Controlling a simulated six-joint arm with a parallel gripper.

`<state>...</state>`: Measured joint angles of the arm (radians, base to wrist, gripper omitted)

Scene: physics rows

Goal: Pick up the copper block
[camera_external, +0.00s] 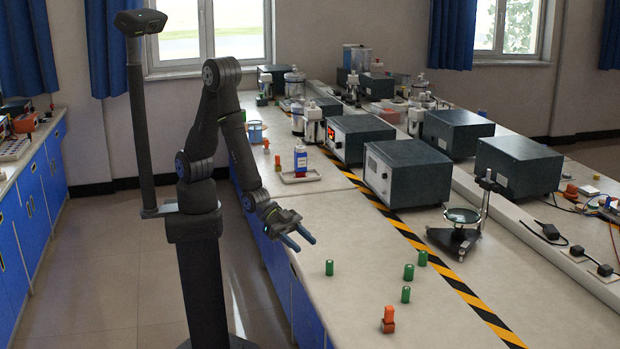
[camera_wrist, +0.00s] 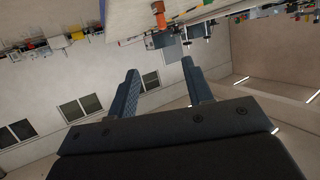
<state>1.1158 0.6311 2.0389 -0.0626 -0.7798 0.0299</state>
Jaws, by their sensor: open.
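A small orange-copper block (camera_external: 389,314) stands near the front of the bench, at the lower middle of the external view. It seems to rest on a darker reddish-brown piece (camera_external: 388,327); I cannot tell if they are separate. My gripper (camera_external: 305,245) is open and empty, in the air by the bench's left edge, up and left of the block and apart from it. The wrist view shows both fingers spread (camera_wrist: 160,66) with nothing between them. An orange object (camera_wrist: 158,14) shows at its top; I cannot tell if it is the block.
A round-topped stand (camera_external: 461,217) and grey instrument boxes (camera_external: 408,172) are behind. Bench surface (camera_external: 350,300) left of the block is clear.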

